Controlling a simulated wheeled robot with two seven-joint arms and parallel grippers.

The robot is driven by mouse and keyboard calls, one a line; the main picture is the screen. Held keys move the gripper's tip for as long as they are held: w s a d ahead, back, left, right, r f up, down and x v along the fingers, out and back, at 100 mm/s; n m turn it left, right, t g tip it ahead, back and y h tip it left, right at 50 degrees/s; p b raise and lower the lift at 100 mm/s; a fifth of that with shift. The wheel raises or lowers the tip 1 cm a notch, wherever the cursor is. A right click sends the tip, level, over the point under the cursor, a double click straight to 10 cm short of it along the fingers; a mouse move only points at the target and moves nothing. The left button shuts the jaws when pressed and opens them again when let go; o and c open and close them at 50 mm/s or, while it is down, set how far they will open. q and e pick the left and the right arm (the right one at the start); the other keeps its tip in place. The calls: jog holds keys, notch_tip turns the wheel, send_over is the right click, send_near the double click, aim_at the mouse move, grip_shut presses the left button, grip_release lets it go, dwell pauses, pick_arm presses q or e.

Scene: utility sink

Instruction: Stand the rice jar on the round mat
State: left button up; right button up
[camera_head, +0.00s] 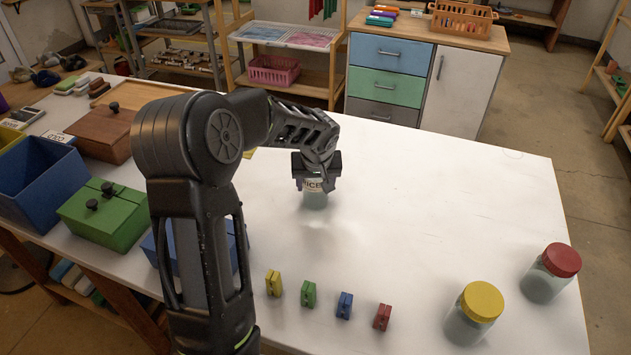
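I do not see a round mat; my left arm covers part of the table. My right gripper is not in view.
A yellow-lidded jar (474,313) and a red-lidded jar (550,272) stand at the front right. Several small coloured blocks (309,293) line the front edge. A green box (104,217) and a blue bin (42,183) stand at left.

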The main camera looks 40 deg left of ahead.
pick_arm(q)
jog(key=shift+f, duration=0.15)
jog(key=o, duration=1.7)
jog(key=shift+d+r, duration=0.1)
jog(key=shift+r, duration=0.35)
jog(key=b+v, duration=0.1)
jog(key=v, duration=1)
jog(key=shift+s+r, duration=0.2)
jog(key=shift+s, duration=0.05)
jog(key=shift+o, duration=0.2)
